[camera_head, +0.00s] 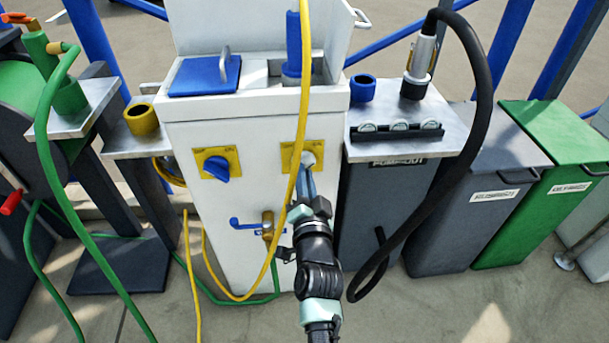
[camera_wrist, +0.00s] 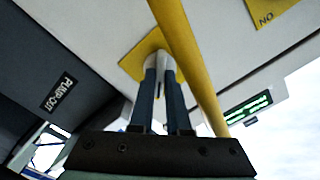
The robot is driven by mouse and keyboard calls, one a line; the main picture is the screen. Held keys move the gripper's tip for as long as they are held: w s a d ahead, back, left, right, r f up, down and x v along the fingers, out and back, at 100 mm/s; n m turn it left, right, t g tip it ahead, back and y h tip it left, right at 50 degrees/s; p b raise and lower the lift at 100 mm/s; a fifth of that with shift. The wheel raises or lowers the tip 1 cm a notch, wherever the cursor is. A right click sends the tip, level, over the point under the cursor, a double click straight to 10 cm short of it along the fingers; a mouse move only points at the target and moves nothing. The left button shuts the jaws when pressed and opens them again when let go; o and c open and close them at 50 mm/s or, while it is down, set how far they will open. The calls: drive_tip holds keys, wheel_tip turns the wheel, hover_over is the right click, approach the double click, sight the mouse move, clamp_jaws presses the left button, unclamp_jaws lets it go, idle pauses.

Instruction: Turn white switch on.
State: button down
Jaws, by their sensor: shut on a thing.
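The white switch (camera_head: 308,158) sits on a yellow plate (camera_head: 287,153) on the front of the white cabinet (camera_head: 245,140). My gripper (camera_head: 306,168) reaches up to it from below, with its blue fingers shut on the white switch. In the wrist view the fingers (camera_wrist: 164,78) close around the white switch (camera_wrist: 157,62), in front of its yellow plate (camera_wrist: 133,61). The fingers hide much of the switch, so I cannot tell its exact angle.
A yellow hose (camera_head: 302,80) hangs close to my gripper and crosses the wrist view (camera_wrist: 195,65). A blue switch (camera_head: 217,167) on another yellow plate is left. A blue-handled valve (camera_head: 267,226) is below. A black hose (camera_head: 482,90) loops at the right.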

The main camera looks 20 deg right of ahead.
drive_tip(key=c, duration=0.9)
unclamp_jaws()
drive_tip(key=p+v, duration=0.2)
drive_tip(key=v, duration=1.1)
drive_tip(key=shift+r, duration=0.1)
drive_tip(key=w+a+r+n+t+y, duration=0.1)
drive_tip(key=a+r+n+t, duration=0.15)
drive_tip(key=r, duration=0.85)
drive_tip(key=w+a+r+n+t+y, duration=0.2)
drive_tip(key=a+r+n, duration=0.15)
drive_tip(key=r, duration=0.75)
drive_tip(key=w+a+r+n+t+y, duration=0.15)
drive_tip(key=a+r, duration=0.25)
drive_tip(key=r, duration=0.8)
drive_tip(key=s+a+r+n+t, duration=0.2)
drive_tip(key=s+r, duration=0.4)
drive_tip(key=r, duration=0.3)
drive_tip(key=s+a+r+n+t, duration=0.25)
drive_tip(key=s+r, duration=0.25)
drive_tip(key=r, duration=0.3)
drive_tip(key=shift+g+y, duration=0.25)
drive_tip(key=r+p, duration=1)
drive_tip(key=r, duration=0.1)
drive_tip(key=r+p, duration=2.2)
drive_tip(key=shift+s+a, duration=0.15)
drive_tip(key=shift+s, duration=0.25)
